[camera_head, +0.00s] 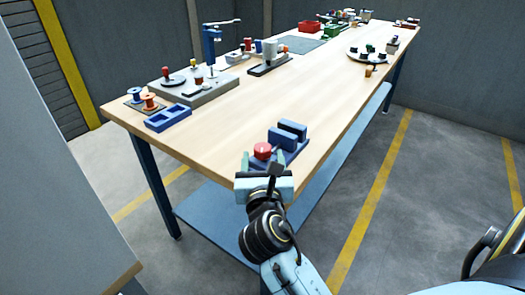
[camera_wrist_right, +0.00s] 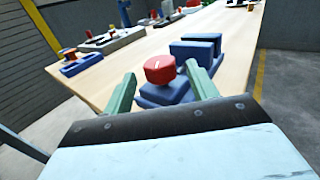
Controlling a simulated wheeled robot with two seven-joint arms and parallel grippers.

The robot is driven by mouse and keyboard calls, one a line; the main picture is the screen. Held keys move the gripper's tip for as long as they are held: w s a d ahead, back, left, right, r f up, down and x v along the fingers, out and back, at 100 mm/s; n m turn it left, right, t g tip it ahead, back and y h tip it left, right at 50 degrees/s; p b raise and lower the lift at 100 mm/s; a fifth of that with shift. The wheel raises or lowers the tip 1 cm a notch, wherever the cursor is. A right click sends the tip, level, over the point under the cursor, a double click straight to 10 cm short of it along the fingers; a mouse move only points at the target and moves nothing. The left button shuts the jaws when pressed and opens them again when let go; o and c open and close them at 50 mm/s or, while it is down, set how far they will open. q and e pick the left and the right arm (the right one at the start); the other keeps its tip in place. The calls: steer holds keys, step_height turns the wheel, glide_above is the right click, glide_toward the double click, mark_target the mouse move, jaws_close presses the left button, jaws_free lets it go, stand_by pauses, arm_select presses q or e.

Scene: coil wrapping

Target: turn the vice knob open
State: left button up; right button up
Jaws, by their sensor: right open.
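The vice (camera_head: 287,136) is blue, with two upright jaw blocks on a flat base near the front right corner of the table. Its red knob (camera_head: 262,151) faces my right gripper. In the right wrist view the knob (camera_wrist_right: 159,69) shows a white mark on its top, and the vice jaws (camera_wrist_right: 196,48) stand behind it, with a gap between them. My right gripper (camera_head: 263,160) is open, its green fingers on either side of the knob; in the wrist view (camera_wrist_right: 163,82) they look apart from it. My left gripper is not seen.
The wooden table (camera_head: 215,130) has clear room left of the vice. A blue tray (camera_head: 168,118), spools and a grey fixture (camera_head: 195,90) stand at the far left edge. More fixtures and a red bin (camera_head: 309,27) stand farther back. A blue shelf (camera_head: 225,212) runs below.

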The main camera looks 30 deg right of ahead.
mark_target(263, 156)
steer(key=x, duration=0.2)
steer(key=shift+w+d, duration=0.2)
steer(key=shift+w, duration=0.05)
steer(key=shift+w+d, duration=0.25)
steer(key=shift+w, duration=0.25)
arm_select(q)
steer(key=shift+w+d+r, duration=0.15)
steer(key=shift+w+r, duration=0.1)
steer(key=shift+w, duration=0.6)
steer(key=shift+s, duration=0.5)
arm_select(e)
steer(key=c, duration=1)
steer(key=shift+o, duration=0.2)
